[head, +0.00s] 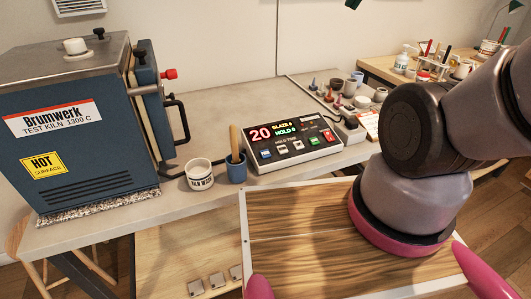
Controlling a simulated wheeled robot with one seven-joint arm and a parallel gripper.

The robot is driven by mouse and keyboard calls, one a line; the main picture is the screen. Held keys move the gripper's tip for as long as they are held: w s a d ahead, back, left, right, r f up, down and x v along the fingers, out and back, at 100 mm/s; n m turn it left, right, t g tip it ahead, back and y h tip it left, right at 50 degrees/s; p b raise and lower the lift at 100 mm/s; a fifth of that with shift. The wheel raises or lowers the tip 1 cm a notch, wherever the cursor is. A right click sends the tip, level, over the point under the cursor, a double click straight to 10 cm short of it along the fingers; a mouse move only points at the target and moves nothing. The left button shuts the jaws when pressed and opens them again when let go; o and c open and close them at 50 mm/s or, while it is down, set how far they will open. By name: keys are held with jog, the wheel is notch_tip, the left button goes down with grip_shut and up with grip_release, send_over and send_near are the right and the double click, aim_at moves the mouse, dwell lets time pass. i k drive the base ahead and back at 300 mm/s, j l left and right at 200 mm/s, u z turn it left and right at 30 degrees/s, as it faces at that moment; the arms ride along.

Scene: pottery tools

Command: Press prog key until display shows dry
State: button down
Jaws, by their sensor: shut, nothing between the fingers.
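The controller (318,149) is a grey box with a black sloped panel on the bench, right of the kiln. Its display (272,131) is lit, with a red 20 and smaller lines that seem to read GLAZE 6 and HOLD 0. A row of keys runs below: a blue key (265,154), several pale keys (297,145) and a red key (327,135). The key labels are too small to read, so I cannot tell which is prog.
The blue kiln (75,130), marked HOT, stands at the left with its handle sticking out. A white cup (199,175) and a blue pot (236,172) with a wooden tool stand left of the controller. Small bottles and pots (337,86) are behind it.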

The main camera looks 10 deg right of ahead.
aim_at(264, 154)
jog(key=k+l+u, duration=0.2)
jog(key=l, duration=0.25)
jog(key=l+u, duration=0.2)
jog(key=l, duration=0.25)
jog(key=k+l+u, duration=0.15)
jog(key=l, duration=0.25)
